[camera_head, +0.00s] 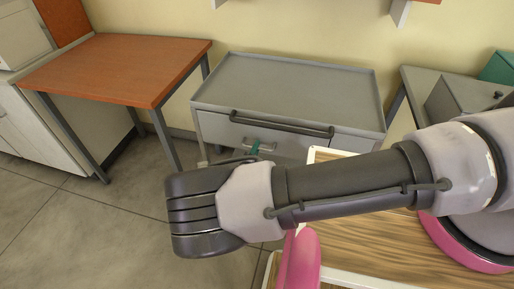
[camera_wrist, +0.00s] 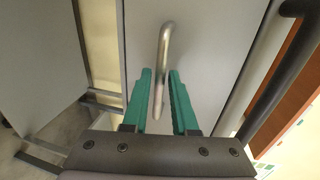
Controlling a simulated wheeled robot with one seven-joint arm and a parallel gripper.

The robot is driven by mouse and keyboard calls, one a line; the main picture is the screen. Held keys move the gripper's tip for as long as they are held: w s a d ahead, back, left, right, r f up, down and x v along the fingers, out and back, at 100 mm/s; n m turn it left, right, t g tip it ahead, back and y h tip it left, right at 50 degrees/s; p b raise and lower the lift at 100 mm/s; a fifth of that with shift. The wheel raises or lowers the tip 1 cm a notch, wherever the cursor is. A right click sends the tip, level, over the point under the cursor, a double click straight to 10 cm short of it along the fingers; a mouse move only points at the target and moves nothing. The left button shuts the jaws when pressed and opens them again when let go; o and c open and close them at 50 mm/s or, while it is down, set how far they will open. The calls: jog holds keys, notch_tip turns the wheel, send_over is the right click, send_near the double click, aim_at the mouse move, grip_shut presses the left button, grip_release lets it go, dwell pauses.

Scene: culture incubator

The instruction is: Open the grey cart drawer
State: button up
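The grey cart (camera_head: 290,85) stands against the wall in the head view. Its drawer front (camera_head: 222,132) looks flush with the body, partly hidden by my arm. The drawer's silver bar handle (camera_head: 267,149) shows beside a green fingertip of my gripper (camera_head: 254,148). In the wrist view, the handle (camera_wrist: 164,50) runs up the grey drawer front (camera_wrist: 205,50). The two green fingers of my gripper (camera_wrist: 163,88) stand apart, one on each side of the handle. I cannot tell whether either finger touches it.
A black rail (camera_head: 282,125) crosses the cart's front above the drawer handle; it also shows in the wrist view (camera_wrist: 275,75). An orange-topped table (camera_head: 120,65) stands left of the cart. A grey bench (camera_head: 425,85) stands to the right. Open floor (camera_head: 100,225) lies at front left.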

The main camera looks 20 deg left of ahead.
jog(key=shift+w+f, duration=0.15)
jog(key=shift+w, duration=0.4)
grip_shut()
dwell(1.1)
